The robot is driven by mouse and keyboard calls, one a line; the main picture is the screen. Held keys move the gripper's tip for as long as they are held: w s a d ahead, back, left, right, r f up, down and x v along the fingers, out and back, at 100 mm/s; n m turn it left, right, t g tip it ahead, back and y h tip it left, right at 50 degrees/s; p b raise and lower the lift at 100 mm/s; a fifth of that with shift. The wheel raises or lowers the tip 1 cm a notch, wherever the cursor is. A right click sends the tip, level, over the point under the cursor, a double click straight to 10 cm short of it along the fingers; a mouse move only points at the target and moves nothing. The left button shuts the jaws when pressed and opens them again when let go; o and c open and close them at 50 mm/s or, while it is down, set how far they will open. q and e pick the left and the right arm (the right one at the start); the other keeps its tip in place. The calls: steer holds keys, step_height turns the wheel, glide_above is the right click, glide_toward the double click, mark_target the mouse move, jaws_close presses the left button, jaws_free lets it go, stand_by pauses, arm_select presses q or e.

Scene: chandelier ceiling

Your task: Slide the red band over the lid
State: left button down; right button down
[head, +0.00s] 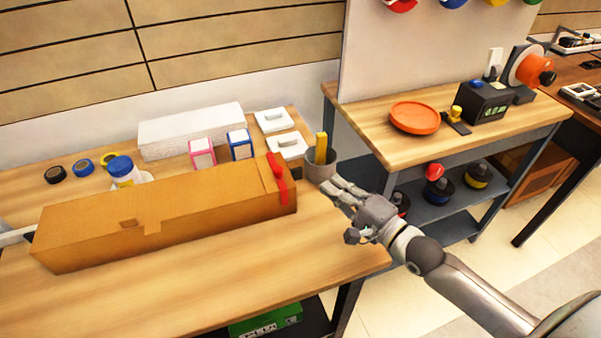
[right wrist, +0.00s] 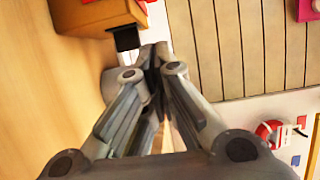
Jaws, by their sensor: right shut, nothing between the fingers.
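The long brown cardboard box (head: 160,215) lies across the wooden table in the head view, its lid shut on top. The red band (head: 283,188) is at the box's right end, over the lid and down the near side, with a raised part on top. My right gripper (head: 335,187) is shut and empty, just right of the box and apart from the band. In the right wrist view its fingers (right wrist: 153,55) meet, and a corner of the box (right wrist: 95,18) shows at the top left. A pale grey part, perhaps my left arm (head: 14,237), touches the left edge; its fingers cannot be made out.
A grey cup (head: 321,169) with a yellow item stands close behind my right gripper. A white stack (head: 190,130), small boxes and tape rolls (head: 82,166) lie behind the box. A higher bench (head: 455,145) stands to the right. The table's front is clear.

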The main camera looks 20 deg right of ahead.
mark_target(276, 174)
arm_select(q)
steer(key=shift+s+a+r+p, duration=0.25)
steer(key=shift+s+r+p, duration=0.2)
steer(key=shift+r+p, duration=0.15)
arm_select(e)
steer(key=w+a, duration=0.6)
steer(key=shift+w, duration=0.25)
